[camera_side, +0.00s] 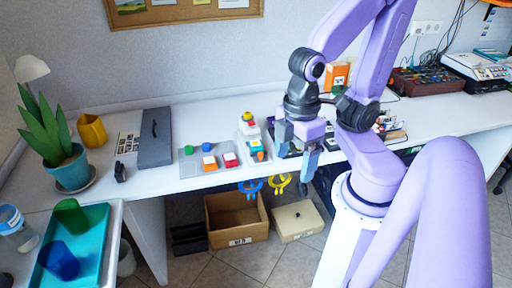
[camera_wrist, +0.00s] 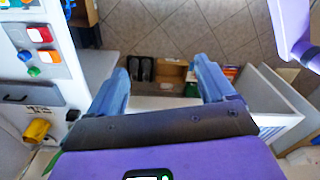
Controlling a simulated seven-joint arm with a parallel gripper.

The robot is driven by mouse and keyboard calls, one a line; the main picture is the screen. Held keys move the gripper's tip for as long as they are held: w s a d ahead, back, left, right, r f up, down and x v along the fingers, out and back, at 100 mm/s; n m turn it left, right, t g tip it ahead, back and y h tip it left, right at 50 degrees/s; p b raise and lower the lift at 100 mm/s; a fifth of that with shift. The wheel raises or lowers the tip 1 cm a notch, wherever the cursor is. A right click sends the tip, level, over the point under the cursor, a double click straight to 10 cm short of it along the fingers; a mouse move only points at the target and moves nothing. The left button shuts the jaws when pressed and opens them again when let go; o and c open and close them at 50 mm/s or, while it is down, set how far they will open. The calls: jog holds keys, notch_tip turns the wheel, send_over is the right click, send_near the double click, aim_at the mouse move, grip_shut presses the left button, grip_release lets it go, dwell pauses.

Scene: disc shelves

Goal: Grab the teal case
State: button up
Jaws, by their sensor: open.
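I cannot make out a teal case for certain in either view. My gripper (camera_side: 295,160) hangs over the front edge of the white table in the side view, fingers pointing down, beside the stacked colored blocks. In the wrist view my gripper (camera_wrist: 161,66) shows two blue fingers spread wide apart with nothing between them. Dark slotted items behind the gripper in the side view are partly hidden by it and too small to tell. A row of small colored items (camera_wrist: 229,72) shows past the right finger in the wrist view.
A teal tray (camera_side: 107,240) with green and blue cups is at the front left. A grey panel (camera_side: 190,168) bears buttons on the table (camera_side: 215,111). Blue (camera_side: 250,187) and yellow (camera_side: 280,184) rings hang at the edge. A cardboard box (camera_side: 237,232) stands below.

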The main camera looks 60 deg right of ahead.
jog(key=w+a+f+m+y, duration=0.1)
jog(key=w+a+f+m, duration=0.4)
jog(key=a+f+m, duration=0.3)
jog(key=m+t+h, duration=1)
jog(key=m+h, duration=0.1)
jog(key=m, duration=0.2)
send_over(257, 146)
jog(key=s+a, duration=1.2)
jog(key=s, duration=0.1)
notch_tip(257, 146, down, 16)
jog(key=r, duration=0.1)
jog(key=x, duration=1.7)
jog(key=shift+w+a+f, duration=0.1)
jog(key=shift+w+f, duration=0.1)
jog(key=shift+w, duration=0.05)
jog(key=c, duration=1.1)
